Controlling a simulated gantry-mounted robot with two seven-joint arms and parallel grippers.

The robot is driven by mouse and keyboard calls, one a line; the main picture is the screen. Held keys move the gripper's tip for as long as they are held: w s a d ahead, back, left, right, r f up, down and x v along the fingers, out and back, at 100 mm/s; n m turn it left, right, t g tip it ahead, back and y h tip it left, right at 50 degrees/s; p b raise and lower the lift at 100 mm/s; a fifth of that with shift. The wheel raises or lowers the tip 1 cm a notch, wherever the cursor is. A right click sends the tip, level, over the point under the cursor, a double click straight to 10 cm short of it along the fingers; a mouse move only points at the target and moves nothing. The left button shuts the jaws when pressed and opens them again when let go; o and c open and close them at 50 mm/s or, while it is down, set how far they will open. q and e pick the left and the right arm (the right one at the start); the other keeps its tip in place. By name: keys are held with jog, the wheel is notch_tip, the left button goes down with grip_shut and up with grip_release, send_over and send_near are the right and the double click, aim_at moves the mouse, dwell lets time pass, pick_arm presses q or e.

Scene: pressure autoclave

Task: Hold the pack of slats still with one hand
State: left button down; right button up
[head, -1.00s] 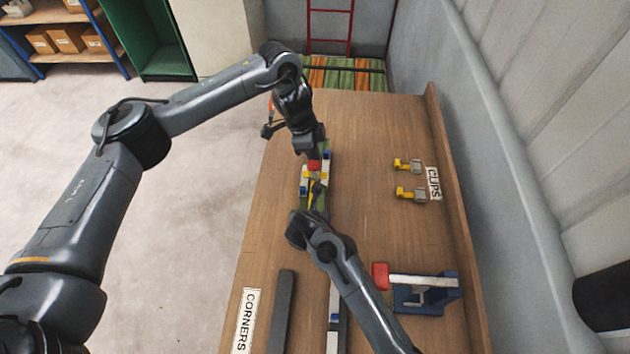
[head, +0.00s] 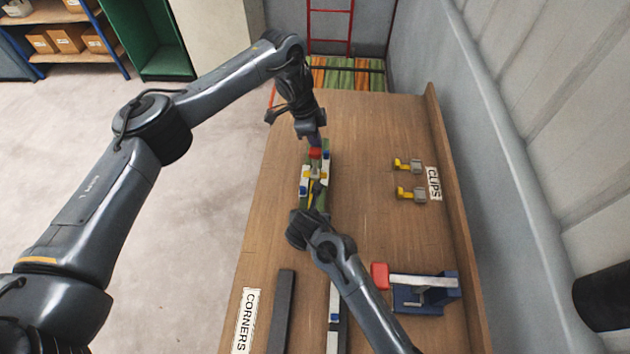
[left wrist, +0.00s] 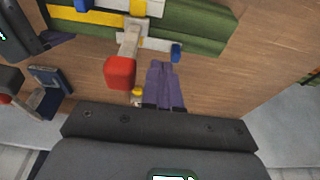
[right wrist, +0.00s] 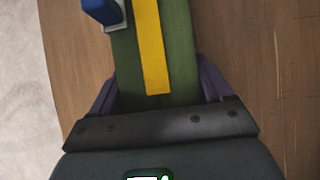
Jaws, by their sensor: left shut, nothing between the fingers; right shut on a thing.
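The pack of slats (head: 318,196) is a long green stack with a yellow strip along it, lying on the bench. It fills the right wrist view (right wrist: 180,50). My right gripper (right wrist: 160,88) is shut on the pack, one purple finger along each side. My left gripper (head: 315,142) is shut and empty just beyond a red knob (head: 315,153). In the left wrist view its closed purple fingertips (left wrist: 164,68) are beside the red knob (left wrist: 120,72) and close to the pack (left wrist: 190,30), apart from the knob. White pieces with blue ends cross the pack.
Two yellow and grey clips (head: 408,165) lie by the CLIPS label (head: 433,183). A blue stand with a red-ended lever (head: 425,290) is at the right front. A dark bar (head: 283,310) lies near the CORNERS label (head: 246,318). The bench's middle right is clear.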

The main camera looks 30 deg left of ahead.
dwell(0.4)
pick_arm(q)
jog(key=d+v, duration=0.1)
jog(key=v, duration=0.6)
jog(key=shift+w+r, duration=0.6)
jog(key=shift+w, duration=0.2)
pick_arm(e)
jog(key=o, duration=1.1)
